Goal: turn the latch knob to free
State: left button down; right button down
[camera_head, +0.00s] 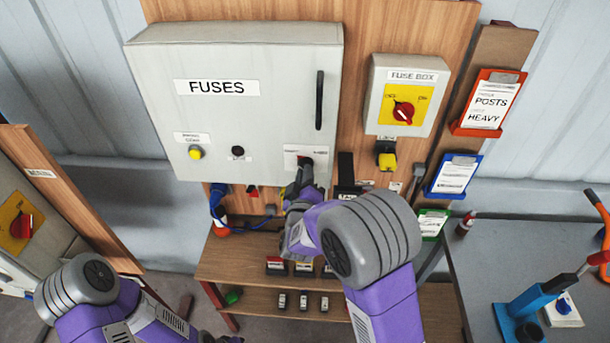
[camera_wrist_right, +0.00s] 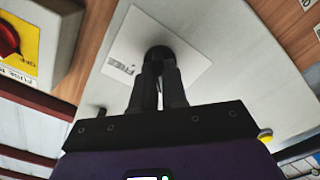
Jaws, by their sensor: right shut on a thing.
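The latch knob is a small dark round knob on a white label plate (camera_head: 292,153) at the lower right of the grey FUSES cabinet (camera_head: 230,120). In the right wrist view the knob (camera_wrist_right: 158,54) sits on its white plate, between my fingertips. My right gripper (camera_head: 304,180) is shut on the knob, reaching up from below; it also shows in the right wrist view (camera_wrist_right: 160,70). The fingers partly hide the knob, so I cannot tell its turn angle. My left arm is at the lower left, and its gripper is not in view.
A fuse box (camera_head: 408,95) with a red switch (camera_head: 403,112) hangs right of the cabinet. The cabinet has a black vertical handle (camera_head: 319,100), a yellow button (camera_head: 195,152) and a black button (camera_head: 238,151). A wooden shelf (camera_head: 225,262) stands below. A grey bench (camera_head: 500,260) is at right.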

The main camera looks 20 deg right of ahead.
jog(key=shift+m+b, duration=8.6)
jog(key=shift+m, duration=0.4)
jog(key=c, duration=1.2)
grip_release()
jog(key=shift+o, duration=0.2)
